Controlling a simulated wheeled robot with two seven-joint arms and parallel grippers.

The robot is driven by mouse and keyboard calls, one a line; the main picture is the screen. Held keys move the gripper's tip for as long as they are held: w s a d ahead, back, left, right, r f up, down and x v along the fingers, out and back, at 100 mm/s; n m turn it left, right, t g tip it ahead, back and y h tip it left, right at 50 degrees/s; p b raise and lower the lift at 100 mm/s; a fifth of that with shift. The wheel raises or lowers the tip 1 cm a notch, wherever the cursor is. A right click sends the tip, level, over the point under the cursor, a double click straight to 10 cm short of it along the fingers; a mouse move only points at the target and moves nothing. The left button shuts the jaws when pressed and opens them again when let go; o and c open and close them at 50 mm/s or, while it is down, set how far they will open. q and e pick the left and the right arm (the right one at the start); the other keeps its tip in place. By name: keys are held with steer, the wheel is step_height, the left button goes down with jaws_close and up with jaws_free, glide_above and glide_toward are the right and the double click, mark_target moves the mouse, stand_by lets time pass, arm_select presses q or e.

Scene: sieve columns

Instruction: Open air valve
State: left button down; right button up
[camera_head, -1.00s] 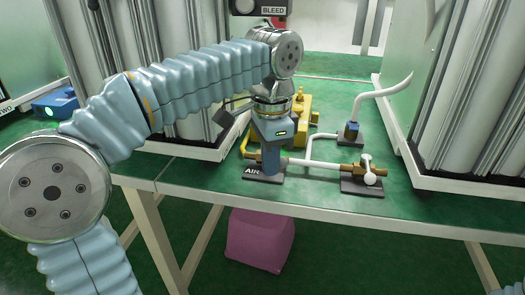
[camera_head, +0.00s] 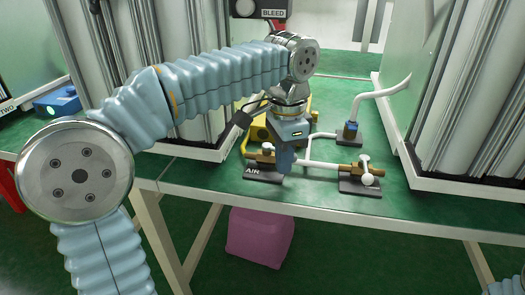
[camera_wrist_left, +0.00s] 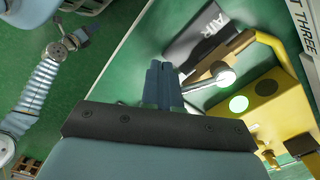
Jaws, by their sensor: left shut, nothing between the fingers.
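The air valve is a brass fitting on a dark plate marked AIR (camera_head: 262,174), at the table's front edge. Its lever has a pale ball end (camera_head: 267,148). In the left wrist view, the brass valve body (camera_wrist_left: 222,60) and the lever's ball (camera_wrist_left: 225,77) are just right of my fingers, with the silver rod running toward them. My left gripper (camera_head: 285,166) is shut and empty, pointing down just right of the lever; its fingers (camera_wrist_left: 162,82) are together. Whether they touch the lever I cannot tell. My right arm (camera_wrist_left: 40,90) shows small in the wrist view; its jaws are unclear.
A yellow box (camera_wrist_left: 270,100) is behind the air valve. Tall columns stand on both sides. A pink object (camera_head: 259,238) lies under the table.

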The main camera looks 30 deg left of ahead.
arm_select(q)
steer(key=shift+w+d, duration=0.15)
steer(key=shift+w, duration=0.05)
steer(key=shift+w+d+r+p, duration=0.15)
steer(key=shift+w+d+p, duration=0.2)
steer(key=shift+w+p, duration=0.35)
steer(key=shift+w, duration=0.1)
